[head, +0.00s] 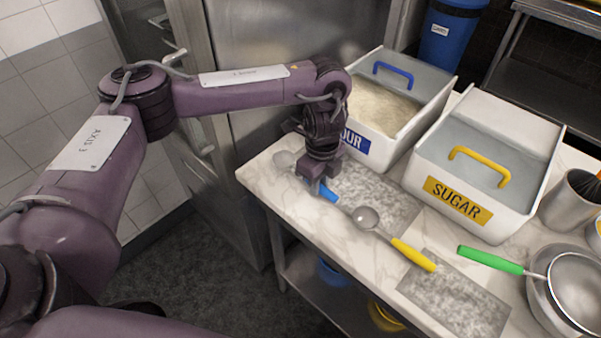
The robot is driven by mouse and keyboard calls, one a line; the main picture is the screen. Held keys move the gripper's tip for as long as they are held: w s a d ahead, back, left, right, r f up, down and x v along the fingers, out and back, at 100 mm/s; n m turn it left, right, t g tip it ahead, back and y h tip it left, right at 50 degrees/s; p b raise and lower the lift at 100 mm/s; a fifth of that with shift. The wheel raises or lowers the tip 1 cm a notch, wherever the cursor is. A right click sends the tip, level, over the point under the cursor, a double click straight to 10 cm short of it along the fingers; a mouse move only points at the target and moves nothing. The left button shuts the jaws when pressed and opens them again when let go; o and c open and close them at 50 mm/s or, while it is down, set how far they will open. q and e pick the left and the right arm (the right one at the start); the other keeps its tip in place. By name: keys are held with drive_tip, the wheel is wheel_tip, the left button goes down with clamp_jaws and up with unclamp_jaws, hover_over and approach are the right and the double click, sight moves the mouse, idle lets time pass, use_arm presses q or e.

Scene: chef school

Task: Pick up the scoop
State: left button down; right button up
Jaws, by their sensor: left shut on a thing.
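A scoop with a blue handle (328,193) lies at the left end of the marble counter. Its pale metal bowl (284,160) appears to show on the other side of my gripper. My left gripper (318,185) points down and is shut on this scoop; it hides the middle of it. A second scoop, with a metal bowl (366,217) and a yellow handle (413,255), lies to the right and nearer. My right gripper is not in view.
A white flour bin (437,105) stands close behind my left gripper. A white sugar bin (538,190) stands to its right. A green-handled strainer (490,261) rests on a metal bowl at the right. The counter's front edge (300,235) is near the gripper.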

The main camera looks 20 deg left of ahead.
use_arm(q)
drive_tip(key=shift+r, duration=0.15)
wheel_tip(320, 180, up, 20)
drive_tip(key=p, duration=0.1)
drive_tip(key=shift+p, duration=0.35)
